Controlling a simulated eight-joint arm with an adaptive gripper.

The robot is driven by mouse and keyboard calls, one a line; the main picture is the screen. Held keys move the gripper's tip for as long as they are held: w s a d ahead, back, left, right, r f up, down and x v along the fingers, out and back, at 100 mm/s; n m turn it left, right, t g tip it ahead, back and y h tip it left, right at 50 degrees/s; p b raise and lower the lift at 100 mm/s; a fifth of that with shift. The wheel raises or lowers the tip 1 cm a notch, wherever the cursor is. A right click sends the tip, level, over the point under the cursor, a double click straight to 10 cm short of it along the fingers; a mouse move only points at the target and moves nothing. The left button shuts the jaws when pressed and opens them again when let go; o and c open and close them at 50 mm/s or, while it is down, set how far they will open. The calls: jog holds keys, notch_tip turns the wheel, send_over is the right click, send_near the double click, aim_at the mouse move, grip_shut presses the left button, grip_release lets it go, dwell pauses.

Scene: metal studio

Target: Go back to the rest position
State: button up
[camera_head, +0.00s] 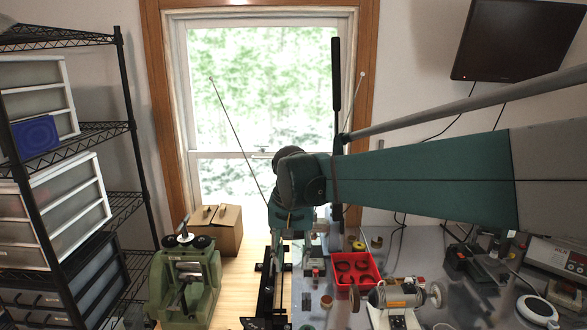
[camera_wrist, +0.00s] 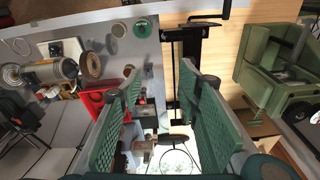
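My teal arm reaches in from the right in the head view and bends down over the left part of the workbench. My gripper shows in the wrist view (camera_wrist: 160,88) with its two green padded fingers spread wide apart. Nothing is held between them; the bench and the window lie beyond. In the head view the fingers cannot be made out clearly below the arm's end.
A red bin (camera_head: 357,268) and a bench grinder (camera_head: 397,297) stand right of the arm's end. A green machine (camera_head: 186,283) and a cardboard box (camera_head: 221,228) stand left. Wire shelving (camera_head: 128,130) is at far left, a wall monitor (camera_head: 515,40) upper right.

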jog(key=s+d+t, duration=0.2)
jog(key=s+d, duration=1)
jog(key=d, duration=0.1)
jog(key=s+d+f+t+b, duration=0.1)
jog(key=s+d+f, duration=0.2)
jog(key=s, duration=0.3)
jog(key=s+d+f+n+t, duration=0.1)
jog(key=s+d+f+t, duration=0.1)
jog(key=s+d, duration=0.4)
jog(key=shift+s+d+f+t+b, duration=0.3)
jog(key=shift+s+f+b, duration=0.1)
jog(key=shift+s, duration=0.4)
dwell(2.0)
